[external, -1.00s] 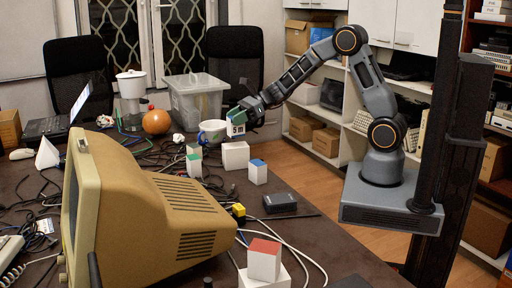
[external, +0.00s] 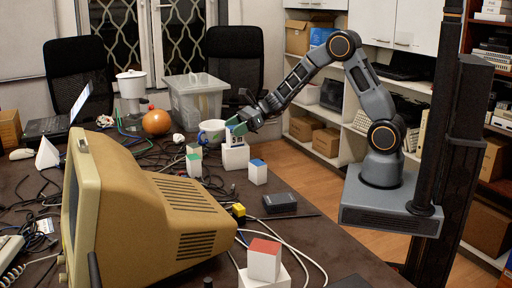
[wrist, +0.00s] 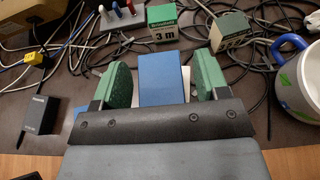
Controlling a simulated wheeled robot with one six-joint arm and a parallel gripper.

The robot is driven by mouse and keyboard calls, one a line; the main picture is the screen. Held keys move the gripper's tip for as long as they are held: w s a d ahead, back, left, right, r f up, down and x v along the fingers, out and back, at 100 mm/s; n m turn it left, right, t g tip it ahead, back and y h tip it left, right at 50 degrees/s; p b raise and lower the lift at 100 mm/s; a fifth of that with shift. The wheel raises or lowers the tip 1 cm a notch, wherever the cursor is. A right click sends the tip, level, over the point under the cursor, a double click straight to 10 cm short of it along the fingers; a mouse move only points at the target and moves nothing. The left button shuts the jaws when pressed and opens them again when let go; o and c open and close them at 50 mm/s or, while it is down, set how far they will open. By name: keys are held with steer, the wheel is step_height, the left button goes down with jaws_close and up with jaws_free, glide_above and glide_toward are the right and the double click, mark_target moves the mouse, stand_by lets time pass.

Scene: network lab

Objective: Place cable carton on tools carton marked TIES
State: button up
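The cable carton is a small white box with a blue top (wrist: 163,78) and a dark "5 m" label; it shows in the external view (external: 238,141). It stands upright on a larger white carton (external: 235,158), apparently touching it. That carton's marking is not legible, and most of it is hidden in the wrist view. My gripper (wrist: 163,82) has its green-padded fingers on either side of the cable carton. Narrow gaps show between the pads and the box, so the gripper looks open around it.
A green-topped "3 m" carton (wrist: 163,25) and another green-topped carton (wrist: 232,30) stand beyond. A blue-topped carton (external: 257,172) stands nearby. A mug (external: 212,132), loose cables, a black adapter (external: 280,202) and a large beige monitor (external: 150,210) crowd the table.

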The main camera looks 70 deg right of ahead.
steer(key=shift+r, duration=0.1)
steer(key=shift+d+r, duration=0.1)
steer(key=shift+r, duration=0.05)
steer(key=v, duration=1.1)
steer(key=s+a+n+g+h, duration=0.2)
steer(key=s+a+n+g, duration=0.5)
steer(key=s+n, duration=0.45)
steer(key=s+r+n+h, duration=0.1)
steer(key=s+n+h, duration=0.6)
steer(key=n, duration=0.8)
steer(key=shift+s+d+r+t+h+p, duration=0.3)
steer(key=shift+s+d, duration=0.1)
steer(key=shift+s, duration=0.55)
steer(key=shift+n, duration=0.25)
